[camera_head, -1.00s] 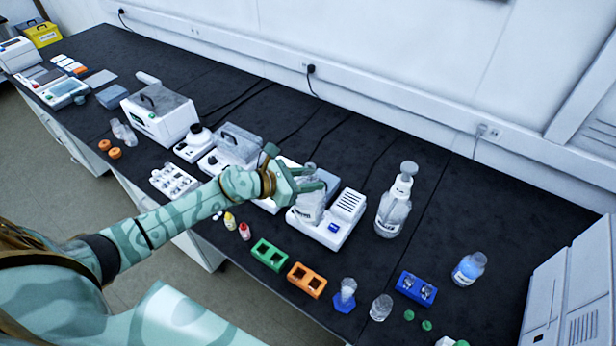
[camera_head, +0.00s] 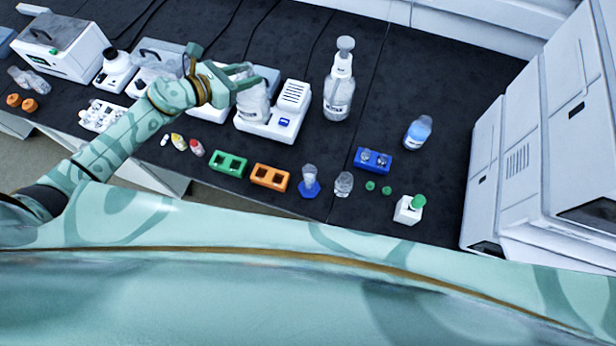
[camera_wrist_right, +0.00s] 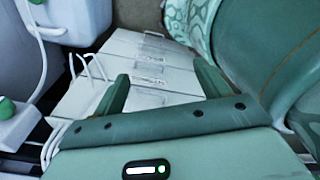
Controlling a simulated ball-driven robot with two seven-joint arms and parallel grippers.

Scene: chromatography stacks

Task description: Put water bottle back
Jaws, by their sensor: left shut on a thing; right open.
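My left gripper (camera_head: 237,80) is shut on a whitish, see-through bottle (camera_head: 254,108) in the head view. The bottle is upright, over or on the white device (camera_head: 277,128) with a blue display; I cannot tell whether its base touches. Its label is too small to read, and the fingers hide its upper part. Another, taller clear bottle (camera_head: 339,98) with a grey top and a label stands on the bench to the right of that device. My right gripper (camera_wrist_right: 161,72) is open and empty in the right wrist view, above a pale panelled surface.
A green rack (camera_head: 229,164), an orange rack (camera_head: 270,177) and a blue rack (camera_head: 373,160) stand along the front. A small blue-filled bottle (camera_head: 418,132) stands farther right. A big white instrument (camera_head: 519,150) bounds the right side. The dark bench behind the tall bottle is clear.

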